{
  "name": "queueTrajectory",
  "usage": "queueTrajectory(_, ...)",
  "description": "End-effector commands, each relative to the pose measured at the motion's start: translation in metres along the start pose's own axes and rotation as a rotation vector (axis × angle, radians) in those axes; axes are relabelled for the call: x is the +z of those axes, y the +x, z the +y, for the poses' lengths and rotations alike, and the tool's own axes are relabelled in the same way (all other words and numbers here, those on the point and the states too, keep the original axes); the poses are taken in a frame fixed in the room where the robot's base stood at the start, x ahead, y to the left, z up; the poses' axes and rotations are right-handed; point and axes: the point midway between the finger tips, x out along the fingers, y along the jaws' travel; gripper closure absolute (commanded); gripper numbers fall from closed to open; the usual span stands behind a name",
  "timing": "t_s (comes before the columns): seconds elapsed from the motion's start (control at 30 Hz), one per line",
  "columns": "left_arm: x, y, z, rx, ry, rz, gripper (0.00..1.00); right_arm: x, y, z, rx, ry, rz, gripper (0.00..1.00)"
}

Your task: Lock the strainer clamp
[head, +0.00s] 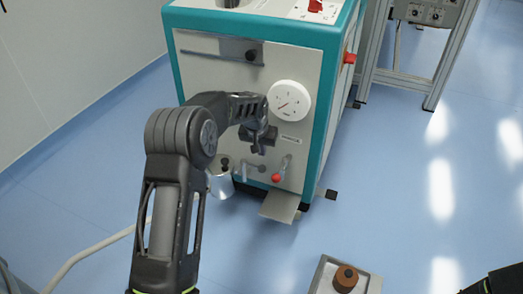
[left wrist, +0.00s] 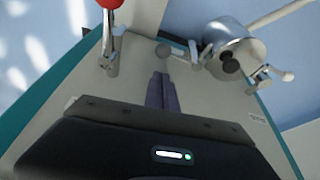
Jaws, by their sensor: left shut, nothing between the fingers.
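The strainer, a metal cup (head: 220,185) with dark knobs on top, is low on the front of the teal and white machine (head: 215,95). It shows larger in the left wrist view (left wrist: 240,62). A small lever with a grey ball end (left wrist: 163,52) is beside it, apparently the clamp, though I cannot tell if it is locked. My left gripper (head: 257,147) is in front of the panel, above these parts. In the left wrist view its fingers (left wrist: 161,88) are together and empty, pointing toward the grey ball. Contact cannot be told. My right gripper is out of view.
A red-ball lever (head: 276,177) is right of the strainer, near the fingers. A white gauge (head: 289,101) is above, close to my left wrist. A plate (head: 281,206) juts out below. A tray (head: 325,273) with a brown part is on the floor side; blue floor is free to the right.

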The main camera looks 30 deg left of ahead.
Motion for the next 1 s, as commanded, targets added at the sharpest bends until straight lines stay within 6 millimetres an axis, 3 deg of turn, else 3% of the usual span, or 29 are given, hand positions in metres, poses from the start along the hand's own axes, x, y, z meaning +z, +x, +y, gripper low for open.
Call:
queueTrajectory(0.03, 0.002, 0.013, 0.000, 0.000, 0.000, -0.002, 1.00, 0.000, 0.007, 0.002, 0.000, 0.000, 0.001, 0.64)
queueTrajectory(0.2, 0.002, 0.043, -0.001, -0.001, 0.000, -0.002, 1.00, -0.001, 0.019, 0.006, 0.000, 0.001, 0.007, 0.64)
queueTrajectory(0.4, 0.001, 0.067, 0.000, 0.000, 0.000, -0.001, 1.00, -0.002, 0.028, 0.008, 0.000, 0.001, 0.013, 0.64)
queueTrajectory(1.0, 0.001, 0.071, 0.000, 0.003, 0.008, -0.001, 1.00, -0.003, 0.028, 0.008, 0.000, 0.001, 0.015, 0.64)
